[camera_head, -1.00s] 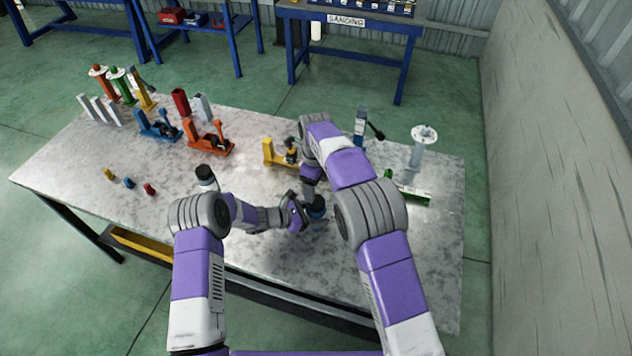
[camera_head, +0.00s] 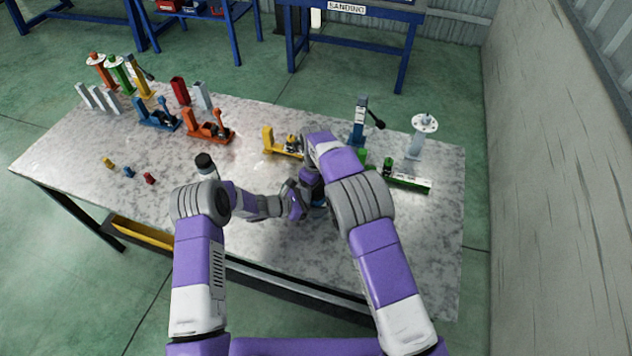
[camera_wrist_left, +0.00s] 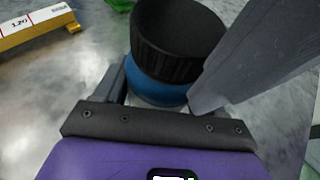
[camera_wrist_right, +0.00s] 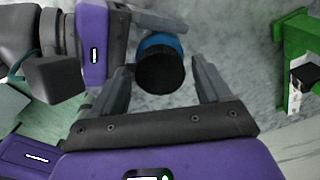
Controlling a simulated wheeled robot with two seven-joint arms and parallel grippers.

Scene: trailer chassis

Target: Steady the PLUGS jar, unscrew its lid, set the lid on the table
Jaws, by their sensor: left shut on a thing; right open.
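The jar (camera_wrist_left: 160,93) has a blue body and a black ribbed lid (camera_wrist_left: 178,45); no label on it is readable. It stands upright on the table (camera_head: 250,290), mostly hidden by my arms in the head view. My left gripper (camera_head: 303,198) is shut on the jar's body, below the lid. My right gripper (camera_wrist_right: 163,76) is open. In the right wrist view the lid (camera_wrist_right: 160,75) lies between its fingers, with a gap on the right side; I cannot tell whether the left finger touches. The lid is on the jar.
Another black-lidded jar (camera_head: 205,163) stands to the left. Small yellow, blue and red pieces (camera_head: 129,172) lie further left. Blue (camera_head: 158,117), orange (camera_head: 208,130) and yellow (camera_head: 283,147) clamps stand behind. A green piece (camera_head: 408,182) lies to the right. The front of the table is clear.

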